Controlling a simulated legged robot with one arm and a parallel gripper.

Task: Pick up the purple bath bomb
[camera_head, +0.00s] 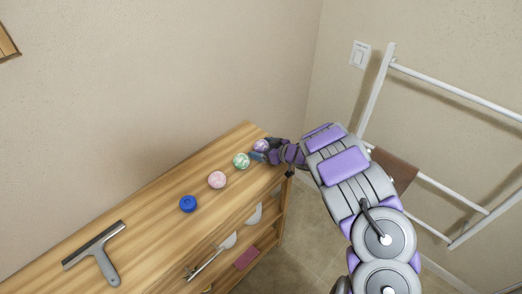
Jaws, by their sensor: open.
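The purple bath bomb (261,145) is a small marbled ball near the far right end of the wooden dresser top. My gripper (264,153) reaches in from the right at that end, low over the top and right at the ball. It is open, with one dark finger showing in front of the ball. The other finger is hard to make out, so I cannot tell whether the ball lies between them or whether they touch it.
The dresser top (150,215) also holds a green marbled ball (241,160) close by, a pink ball (217,180), a blue round item (188,204) and a squeegee (97,254). A white ladder rack (460,98) stands right. Walls close off the back.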

